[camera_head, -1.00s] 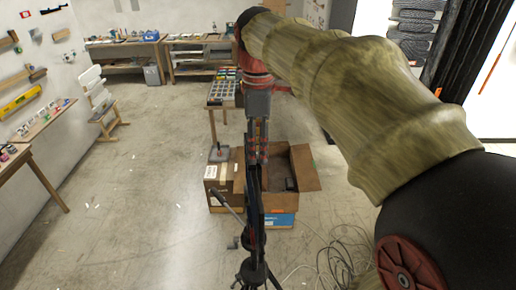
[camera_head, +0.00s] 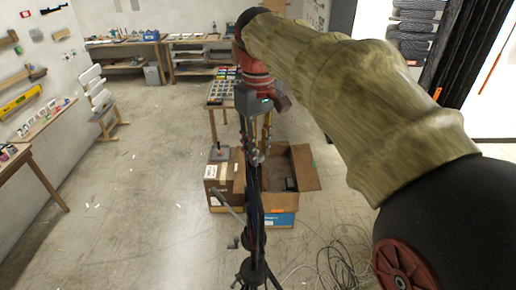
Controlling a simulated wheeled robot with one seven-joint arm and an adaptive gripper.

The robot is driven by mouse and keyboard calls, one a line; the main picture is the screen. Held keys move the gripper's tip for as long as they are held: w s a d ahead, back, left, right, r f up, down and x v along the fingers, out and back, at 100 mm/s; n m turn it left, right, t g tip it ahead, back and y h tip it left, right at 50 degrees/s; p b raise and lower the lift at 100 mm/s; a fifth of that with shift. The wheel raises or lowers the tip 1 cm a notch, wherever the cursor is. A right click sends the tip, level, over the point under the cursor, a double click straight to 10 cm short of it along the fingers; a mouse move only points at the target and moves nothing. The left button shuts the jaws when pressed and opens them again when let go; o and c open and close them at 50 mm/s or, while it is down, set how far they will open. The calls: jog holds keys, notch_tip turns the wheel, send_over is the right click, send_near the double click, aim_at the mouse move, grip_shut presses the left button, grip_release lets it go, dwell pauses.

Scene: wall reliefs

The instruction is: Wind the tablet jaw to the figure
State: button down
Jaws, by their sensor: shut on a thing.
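A black stand (camera_head: 254,215) like a tripod rises in front of me, and a thin handle (camera_head: 228,207) slopes off its left side. Its narrow head, seen nearly edge-on, looks like the tablet jaw. My gripper (camera_head: 256,157) points down at the top of this head and is shut on a small part there. The gripped part is mostly hidden by the fingers, and I cannot make out its shape. No figure or scale can be read in this view.
An open cardboard box (camera_head: 306,172) stands behind the stand on the right, with a closed carton (camera_head: 216,187) on the left. A small table with trays (camera_head: 221,92) is farther back. Cables (camera_head: 340,262) lie on the floor at right.

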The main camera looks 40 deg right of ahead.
jog(key=m, duration=0.4)
jog(key=shift+m, duration=2.1)
jog(key=c, duration=1.5)
grip_release()
jog(key=shift+c, duration=0.2)
notch_tip(320, 180, up, 12)
